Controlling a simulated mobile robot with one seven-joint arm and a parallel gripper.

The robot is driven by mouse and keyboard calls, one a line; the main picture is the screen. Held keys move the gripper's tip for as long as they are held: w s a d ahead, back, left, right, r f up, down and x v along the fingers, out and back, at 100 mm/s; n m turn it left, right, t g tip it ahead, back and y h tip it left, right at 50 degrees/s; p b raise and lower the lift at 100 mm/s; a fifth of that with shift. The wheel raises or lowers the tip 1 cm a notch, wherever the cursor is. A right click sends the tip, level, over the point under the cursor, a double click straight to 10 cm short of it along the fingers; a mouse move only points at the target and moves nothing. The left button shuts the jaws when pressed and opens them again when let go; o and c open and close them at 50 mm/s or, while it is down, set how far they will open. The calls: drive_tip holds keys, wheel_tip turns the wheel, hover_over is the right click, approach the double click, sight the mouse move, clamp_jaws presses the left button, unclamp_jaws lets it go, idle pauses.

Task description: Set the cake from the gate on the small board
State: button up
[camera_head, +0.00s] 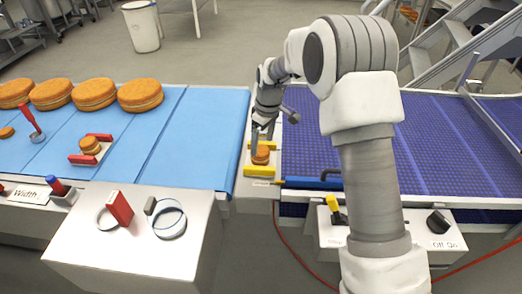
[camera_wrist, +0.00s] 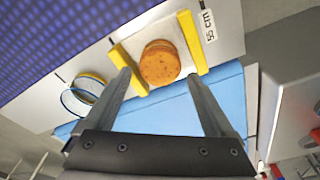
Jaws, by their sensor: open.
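A small round brown cake (camera_head: 260,155) sits on a pale plate between two yellow bars (camera_head: 259,171), in the gap between the blue and purple belts. In the wrist view the cake (camera_wrist: 160,63) lies just beyond and between my fingertips, with a yellow bar (camera_wrist: 188,40) on its far side. My gripper (camera_head: 263,135) is open and empty, pointing down over the cake, apart from it as far as I can tell. Another small cake (camera_head: 90,144) stands between red bars (camera_head: 83,159) on the blue belt. I cannot tell which surface is the small board.
Several large cakes (camera_head: 92,95) line the back of the blue belt (camera_head: 205,130). A purple belt (camera_head: 450,150) runs at the right, empty where visible. A control box (camera_head: 130,265) with a red lever and a ring stands in front. A "55 cm" label (camera_wrist: 208,26) is beside the plate.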

sight(264, 151)
drive_tip(key=s+d+r+m+t, duration=0.1)
drive_tip(key=s+d+r+m, duration=0.15)
drive_tip(key=s+r, duration=0.35)
drive_tip(key=s+d+r+m+t, duration=0.1)
drive_tip(key=s+d+r, duration=0.25)
drive_tip(key=r, duration=0.45)
drive_tip(key=s+d+r+m, duration=0.2)
drive_tip(key=s+d+r, duration=0.2)
drive_tip(key=r, duration=0.3)
drive_tip(key=s+d+m+t, duration=0.1)
drive_tip(key=s+d+m, duration=0.1)
drive_tip(key=s, duration=0.7)
drive_tip(key=s+d+m+t+h, duration=0.1)
drive_tip(key=s+d+m, duration=0.2)
drive_tip(key=s, duration=0.7)
drive_tip(key=shift+s+d+r+m+t, duration=0.3)
drive_tip(key=shift+d+m+t, duration=0.1)
drive_tip(key=shift+d, duration=0.2)
